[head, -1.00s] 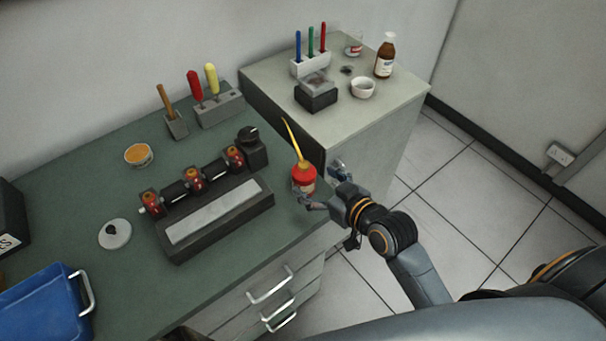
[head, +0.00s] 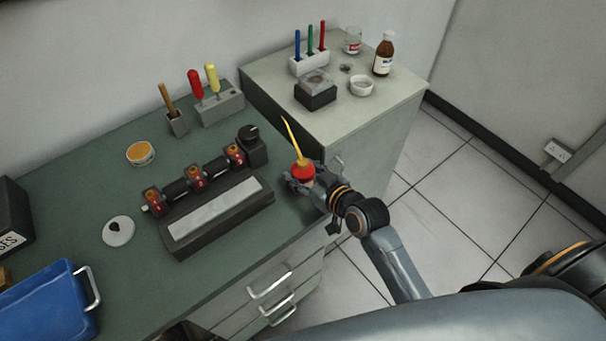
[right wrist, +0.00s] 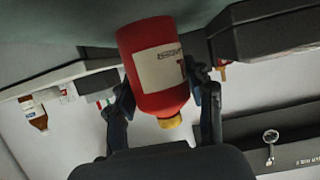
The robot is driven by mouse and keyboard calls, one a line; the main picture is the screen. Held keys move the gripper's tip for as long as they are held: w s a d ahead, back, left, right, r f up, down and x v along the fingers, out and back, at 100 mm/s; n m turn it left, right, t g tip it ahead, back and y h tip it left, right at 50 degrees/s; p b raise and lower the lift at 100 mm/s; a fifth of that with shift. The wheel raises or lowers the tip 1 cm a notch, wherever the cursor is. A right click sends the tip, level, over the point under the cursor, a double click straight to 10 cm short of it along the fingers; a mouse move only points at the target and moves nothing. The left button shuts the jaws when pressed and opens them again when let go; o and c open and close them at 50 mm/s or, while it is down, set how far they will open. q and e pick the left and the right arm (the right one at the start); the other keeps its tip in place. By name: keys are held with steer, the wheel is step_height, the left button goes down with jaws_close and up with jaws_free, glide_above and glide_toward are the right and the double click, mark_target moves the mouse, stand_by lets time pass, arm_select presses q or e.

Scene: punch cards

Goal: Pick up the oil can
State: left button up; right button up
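The oil can (head: 302,173) is red with a yellow cap and a long thin yellow spout. It is upright near the right end of the green bench. My right gripper (head: 302,183) has its fingers on both sides of the can's body, low down, and hides part of it in the head view. In the right wrist view the can (right wrist: 157,75) shows upside down, its pale label toward the camera. The fingers (right wrist: 160,95) close in against its two sides. I see no lift off the bench. My left gripper is not in view.
A dark fixture (head: 215,222) with several red parts stands left of the can. A tool block (head: 220,108) is behind it. A blue bin (head: 40,305) is at the left front. A pale cabinet (head: 385,112) with bottles, a bowl and pens stands beyond the can.

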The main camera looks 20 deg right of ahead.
steer(key=shift+c, duration=1.4)
